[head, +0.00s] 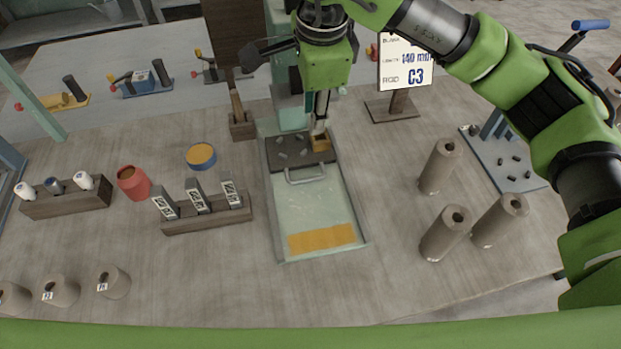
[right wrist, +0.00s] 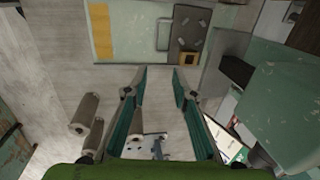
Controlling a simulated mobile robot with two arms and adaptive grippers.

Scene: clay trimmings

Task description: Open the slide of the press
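The press (head: 290,112) is a pale green machine at the back middle of the table, partly hidden by my right arm. Its slide (head: 290,141) is a dark plate with small grey bits on it and a metal bar handle (head: 305,178) at its front. The plate sits at the rear of a pale green bed (head: 315,210) with a yellow strip at the near end. The handle also shows in the right wrist view (right wrist: 163,34). My right gripper (head: 320,128) points down near the plate's right rear; its fingers (right wrist: 160,72) are apart with nothing between them. My left gripper is out of view.
Grey-brown cylinders (head: 440,165) stand right of the bed. A rack of labelled blocks (head: 207,215), a red jar (head: 132,182) and a yellow-topped tin (head: 201,156) are left. A sign (head: 405,62) reading 140 mm and C3 stands behind. The table before the bed is clear.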

